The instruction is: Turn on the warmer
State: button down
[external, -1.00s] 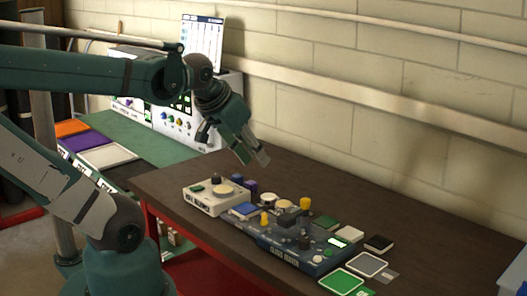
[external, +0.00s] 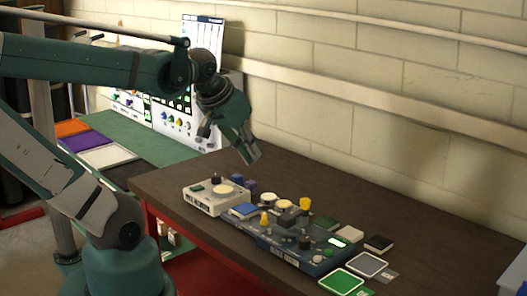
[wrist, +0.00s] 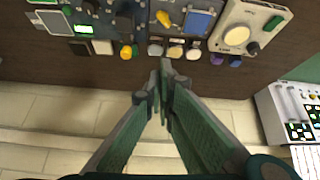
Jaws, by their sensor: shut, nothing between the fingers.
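A cream box (external: 203,203) stands on the brown table, with a pale round disc (external: 224,190), a black knob (external: 215,178) and a green button (external: 197,188); it looks like the warmer, but no label is readable. In the wrist view the box (wrist: 262,12) is at the upper right, with its disc (wrist: 236,35), black knob (wrist: 253,48) and green button (wrist: 273,23) showing. My gripper (external: 252,158) is shut and empty, in the air above and behind the box. Its closed fingertips (wrist: 166,70) point at the tabletop beside the devices.
A blue control panel (external: 290,250) with yellow and black knobs adjoins the box on the right. Purple knobs (external: 250,187) stand behind the box. Coloured tiles (external: 343,280) lie at the right. A white console (external: 222,110) stands at the back left. The table's back strip is clear.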

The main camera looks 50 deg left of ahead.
jog(key=a, duration=0.1)
jog(key=n+g+p, duration=0.8)
jog(key=n, duration=0.9)
send_over(192, 188)
jog(key=w, duration=0.2)
notch_tip(192, 188, down, 3)
jog(key=shift+s+f, duration=0.1)
jog(key=shift+f, duration=0.05)
jog(key=shift+f, duration=0.1)
jog(key=shift+s+f+b, duration=0.1)
jog(key=shift+s+f, duration=0.15)
jog(key=shift+f, duration=1.95)
jog(key=shift+s+f+b, duration=0.15)
jog(key=shift+s+f, duration=0.15)
jog(key=shift+f, duration=1.95)
jog(key=shift+s+f+b, duration=0.1)
jog(key=shift+s+f, duration=0.15)
jog(key=shift+f, duration=2.15)
